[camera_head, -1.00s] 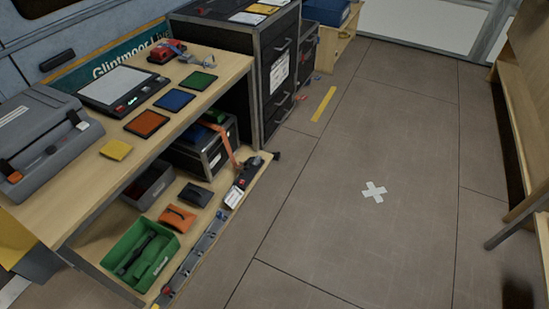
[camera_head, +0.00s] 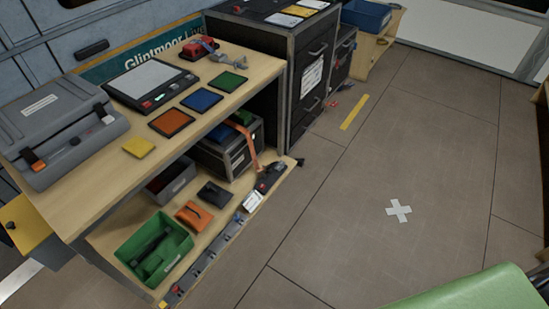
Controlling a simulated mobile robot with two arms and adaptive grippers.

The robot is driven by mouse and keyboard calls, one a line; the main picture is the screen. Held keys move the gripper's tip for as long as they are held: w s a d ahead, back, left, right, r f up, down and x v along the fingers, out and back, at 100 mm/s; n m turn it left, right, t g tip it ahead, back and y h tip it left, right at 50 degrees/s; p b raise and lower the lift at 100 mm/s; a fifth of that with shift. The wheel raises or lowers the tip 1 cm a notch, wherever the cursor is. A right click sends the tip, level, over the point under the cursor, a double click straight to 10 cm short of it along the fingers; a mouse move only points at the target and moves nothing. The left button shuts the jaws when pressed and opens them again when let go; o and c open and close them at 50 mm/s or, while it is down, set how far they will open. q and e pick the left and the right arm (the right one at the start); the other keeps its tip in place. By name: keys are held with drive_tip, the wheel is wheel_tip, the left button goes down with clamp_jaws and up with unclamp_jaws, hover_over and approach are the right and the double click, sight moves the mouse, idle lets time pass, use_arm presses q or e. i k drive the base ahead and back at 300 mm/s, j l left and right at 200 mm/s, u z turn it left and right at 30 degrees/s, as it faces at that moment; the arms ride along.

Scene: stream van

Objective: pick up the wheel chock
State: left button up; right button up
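I cannot pick out a wheel chock with certainty. A yellow block-like thing (camera_head: 30,232) with a dark round spot is partly visible at the far left, beside the workbench; its full shape is cut off by the bench and the picture edge, so I cannot tell whether it is the chock. Neither of my grippers is in view.
A wooden workbench (camera_head: 95,200) holds a grey case (camera_head: 62,125), a screen device (camera_head: 150,80) and coloured squares. Its lower shelf holds a green bin (camera_head: 178,228) and tools. A black cabinet (camera_head: 300,60) stands behind. The floor (camera_head: 330,220) is mostly clear; a green surface (camera_head: 470,292) fills the lower right.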

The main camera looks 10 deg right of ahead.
sight(300, 160)
drive_tip(key=i+l+u, duration=0.15)
drive_tip(key=l, duration=0.2)
drive_tip(key=i+l+u, duration=0.25)
drive_tip(key=i+l, duration=0.15)
drive_tip(key=l, duration=0.35)
drive_tip(key=i+l+u, duration=0.15)
drive_tip(key=l, duration=0.25)
drive_tip(key=i+l+u, duration=0.15)
drive_tip(key=l, duration=0.25)
